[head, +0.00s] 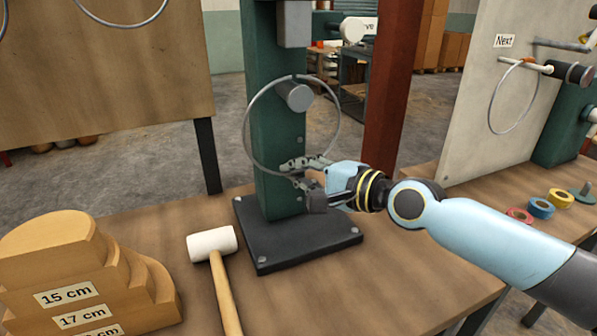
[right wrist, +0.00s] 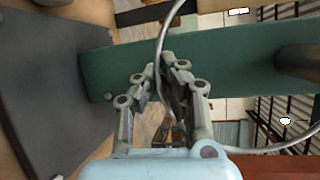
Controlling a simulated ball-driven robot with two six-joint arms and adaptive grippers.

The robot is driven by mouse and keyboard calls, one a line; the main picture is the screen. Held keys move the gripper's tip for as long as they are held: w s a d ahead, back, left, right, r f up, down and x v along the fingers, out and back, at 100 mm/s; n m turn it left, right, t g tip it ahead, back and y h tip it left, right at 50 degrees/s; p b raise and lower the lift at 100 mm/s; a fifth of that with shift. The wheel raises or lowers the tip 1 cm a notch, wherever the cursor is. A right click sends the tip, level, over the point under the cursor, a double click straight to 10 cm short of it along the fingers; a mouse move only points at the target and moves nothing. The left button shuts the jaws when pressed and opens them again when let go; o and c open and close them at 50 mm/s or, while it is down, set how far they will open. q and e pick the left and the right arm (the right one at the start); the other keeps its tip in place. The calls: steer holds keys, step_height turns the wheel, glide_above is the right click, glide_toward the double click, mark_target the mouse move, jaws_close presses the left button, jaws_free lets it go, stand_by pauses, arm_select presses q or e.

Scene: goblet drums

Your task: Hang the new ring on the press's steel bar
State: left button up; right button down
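A thin steel ring (head: 247,146) is upright in front of the press's green post (head: 272,180). My right gripper (head: 291,172) is closed on the ring's lower edge. The right wrist view also shows the ring (right wrist: 162,50) passing between my fingertips (right wrist: 163,72). The press's short grey steel bar (head: 296,96) sticks out of the post. In the head view the bar's end appears inside the ring's outline, just below its top. I cannot tell whether the ring is around the bar or in front of its end. My left gripper is not in view.
A white-headed mallet (head: 212,243) and stepped wooden formers (head: 60,270) are on the bench, left of the black press base (head: 296,243). Another ring (head: 491,105) hangs on a peg at a "Next" board (head: 470,120). Coloured tape rolls (head: 541,208) lie at right.

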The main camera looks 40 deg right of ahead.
steer(key=c, duration=1.4)
jaws_free()
